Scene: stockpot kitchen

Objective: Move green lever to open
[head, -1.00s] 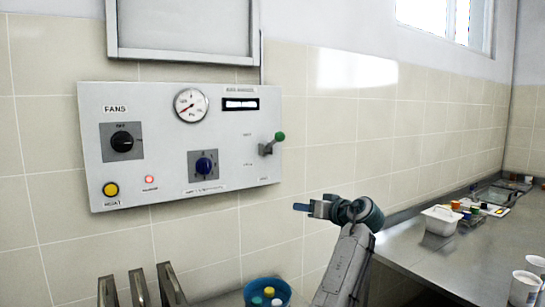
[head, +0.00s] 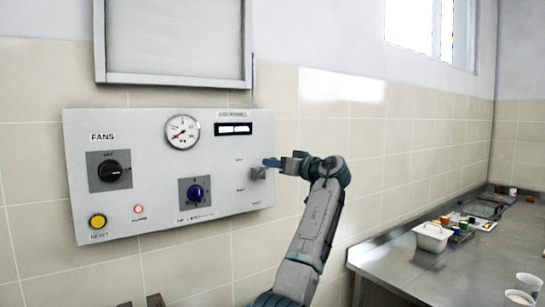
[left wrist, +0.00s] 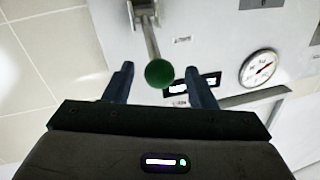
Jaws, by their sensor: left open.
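The green lever's round knob (left wrist: 159,73) shows in the left wrist view, on a metal stem that runs up to a bracket (left wrist: 143,8) on the panel. The knob lies between the two dark fingers of my left gripper (head: 271,162), which are apart, with a gap visible on both sides of it. In the head view the lever's grey bracket (head: 258,173) shows at the panel's right side; my gripper hides the knob there. The small labels beside the lever are too blurred to read.
The grey panel (head: 140,205) also carries a gauge (head: 183,132), a black FANS knob (head: 110,171), a blue knob (head: 195,192) and a yellow button (head: 97,221). A steel counter (head: 400,268) with a white tub (head: 432,237) and cups stands at the right.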

